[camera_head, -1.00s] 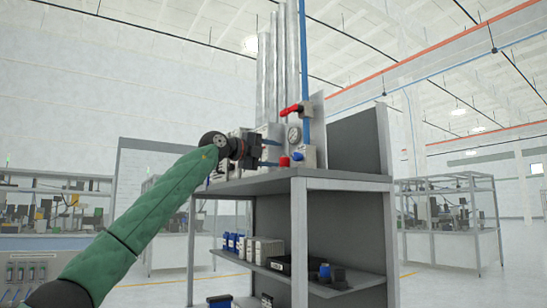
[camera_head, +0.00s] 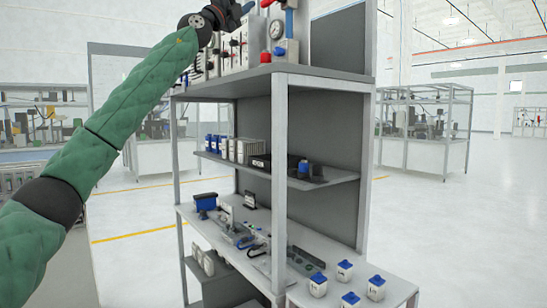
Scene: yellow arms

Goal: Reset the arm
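My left arm, in a green sleeve, comes in from the left and reaches up to the top of the head view. Its black gripper (camera_head: 238,14) is at the upper edge, in front of the equipment on the top shelf. The fingers are partly cut off by the frame, so I cannot see whether they are open or shut. I see nothing held. My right arm and gripper are not in view.
A grey metal rack (camera_head: 280,180) stands ahead. Its top shelf carries a gauge (camera_head: 276,30) and a red-handled valve. Several blue-lidded jars (camera_head: 344,268) stand on the lower surface. Open floor (camera_head: 430,225) lies to the right.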

